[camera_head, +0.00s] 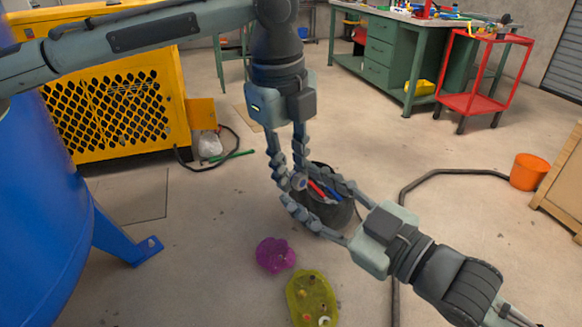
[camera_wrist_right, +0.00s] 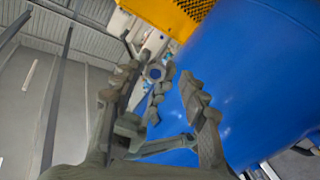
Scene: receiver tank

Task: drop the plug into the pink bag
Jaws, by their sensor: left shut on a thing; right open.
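My left gripper (camera_head: 292,178) points straight down and is shut on the plug (camera_head: 299,183), a small grey round piece at its fingertips. In the right wrist view the plug (camera_wrist_right: 154,72) shows as a ring with a bluish centre. My right gripper (camera_head: 303,188) comes in from the lower right, open, with its fingertips on either side of the plug; I cannot tell whether they touch it. The pink bag (camera_head: 275,255), magenta and crumpled, lies on the floor below and slightly left of the grippers.
A yellow-green bag (camera_head: 312,299) with small items lies beside the pink one. A dark bucket (camera_head: 333,213) of tools stands behind the grippers. A blue tank (camera_head: 40,210) is at left, an orange bucket (camera_head: 529,172) at right. A hose (camera_head: 440,173) runs along the floor.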

